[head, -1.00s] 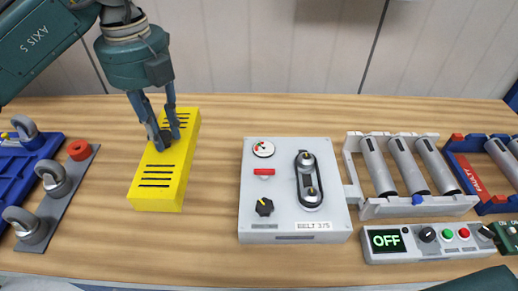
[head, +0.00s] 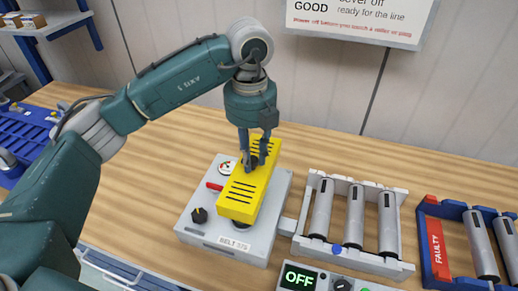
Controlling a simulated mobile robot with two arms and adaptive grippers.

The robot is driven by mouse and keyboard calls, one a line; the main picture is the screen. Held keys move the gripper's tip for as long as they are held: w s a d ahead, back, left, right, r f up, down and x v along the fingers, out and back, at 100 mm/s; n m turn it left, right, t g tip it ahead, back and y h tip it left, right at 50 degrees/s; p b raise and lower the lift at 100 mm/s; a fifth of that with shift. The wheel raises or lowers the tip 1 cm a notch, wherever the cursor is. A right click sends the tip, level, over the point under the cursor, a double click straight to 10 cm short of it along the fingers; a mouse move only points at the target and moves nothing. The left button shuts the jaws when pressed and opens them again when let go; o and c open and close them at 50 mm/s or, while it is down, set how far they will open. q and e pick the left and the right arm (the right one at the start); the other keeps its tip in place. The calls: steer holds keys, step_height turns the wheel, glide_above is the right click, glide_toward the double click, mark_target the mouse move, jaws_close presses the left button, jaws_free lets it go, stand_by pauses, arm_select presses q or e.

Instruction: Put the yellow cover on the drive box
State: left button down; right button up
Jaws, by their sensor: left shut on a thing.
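My left gripper (head: 253,163) is shut on the yellow cover (head: 246,195), at the knob on its slotted top. The cover is over the right part of the grey drive box (head: 212,228), hiding most of the belt and its pulleys. A dark rounded end of the belt drive (head: 241,225) shows below the cover's near end, so the cover looks raised or offset there. I cannot tell whether it touches the box. The gauge (head: 227,168), red handle (head: 214,186) and black knob (head: 199,215) show left of the cover. My right gripper is out of view.
A roller frame (head: 350,252) stands right of the box, joined by a grey link. The control panel (head: 305,279) in front reads OFF. A blue roller frame with a red FAULTY label (head: 437,248) is farther right.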

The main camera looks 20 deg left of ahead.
arm_select(q)
steer(key=shift+a+f+b, duration=0.35)
steer(key=shift+a+f, duration=0.05)
steer(key=shift+f, duration=0.2)
steer(key=shift+a+f+b, duration=0.3)
steer(key=shift+a+f, duration=0.05)
steer(key=shift+f, duration=0.6)
steer(key=shift+d+f+b, duration=0.2)
steer(key=shift+f+b, duration=0.2)
steer(key=shift+f, duration=0.1)
steer(key=shift+d+f+b, duration=0.15)
steer(key=shift+f+b, duration=0.2)
steer(key=shift+f, duration=0.2)
steer(key=shift+a, duration=0.1)
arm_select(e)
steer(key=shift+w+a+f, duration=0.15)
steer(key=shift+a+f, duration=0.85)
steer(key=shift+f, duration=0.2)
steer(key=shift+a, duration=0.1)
